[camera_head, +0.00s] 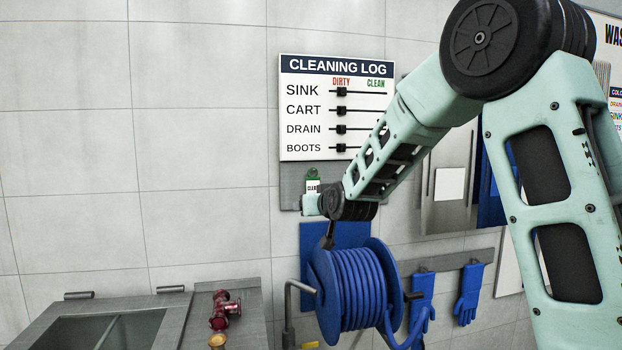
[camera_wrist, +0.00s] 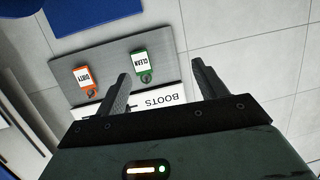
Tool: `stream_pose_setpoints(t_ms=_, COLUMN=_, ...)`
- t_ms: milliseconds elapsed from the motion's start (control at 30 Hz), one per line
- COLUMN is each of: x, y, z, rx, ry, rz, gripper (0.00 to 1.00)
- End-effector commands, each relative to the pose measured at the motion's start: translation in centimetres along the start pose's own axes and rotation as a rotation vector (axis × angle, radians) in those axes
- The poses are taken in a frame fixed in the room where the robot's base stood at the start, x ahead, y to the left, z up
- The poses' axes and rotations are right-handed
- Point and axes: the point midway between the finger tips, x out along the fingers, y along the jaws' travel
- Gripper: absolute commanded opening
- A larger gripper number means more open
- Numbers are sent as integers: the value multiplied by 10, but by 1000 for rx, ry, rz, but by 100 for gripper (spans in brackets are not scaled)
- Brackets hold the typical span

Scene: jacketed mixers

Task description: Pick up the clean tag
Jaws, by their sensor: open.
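The clean tag (camera_head: 313,185) is green and white and hangs on a grey strip below the cleaning log board. In the wrist view the clean tag (camera_wrist: 141,64) shows upside down, between the lines of my two fingers and closer to the left one. My gripper (camera_wrist: 162,69) is open and empty, its fingers pointing toward the wall. An orange and white dirty tag (camera_wrist: 85,77) hangs beside the clean tag, outside the left finger. In the head view my arm hides the dirty tag, and my fingers cannot be made out.
The cleaning log board (camera_head: 333,75) with slider rows is on the wall above the tags. A blue hose reel (camera_head: 352,285) is below, with blue gloves (camera_head: 468,295) to its right. A sink (camera_head: 115,330) stands lower left. The tiled wall at left is bare.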

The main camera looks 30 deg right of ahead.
Motion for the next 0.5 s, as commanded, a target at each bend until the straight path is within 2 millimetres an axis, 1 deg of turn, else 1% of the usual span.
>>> stream_pose_setpoints(t_ms=33, x=6, y=20, z=-15, rx=3, ry=45, rz=39, gripper=71)
stream_pose_setpoints(t_ms=100, x=10, y=39, z=-28, rx=2, ry=94, rz=75, gripper=71)
stream_pose_setpoints(t_ms=167, x=14, y=48, z=-35, rx=1, ry=118, rz=93, gripper=71)
stream_pose_setpoints(t_ms=267, x=25, y=53, z=-40, rx=0, ry=131, rz=102, gripper=71)
stream_pose_setpoints(t_ms=500, x=67, y=57, z=-46, rx=0, ry=129, rz=101, gripper=71)
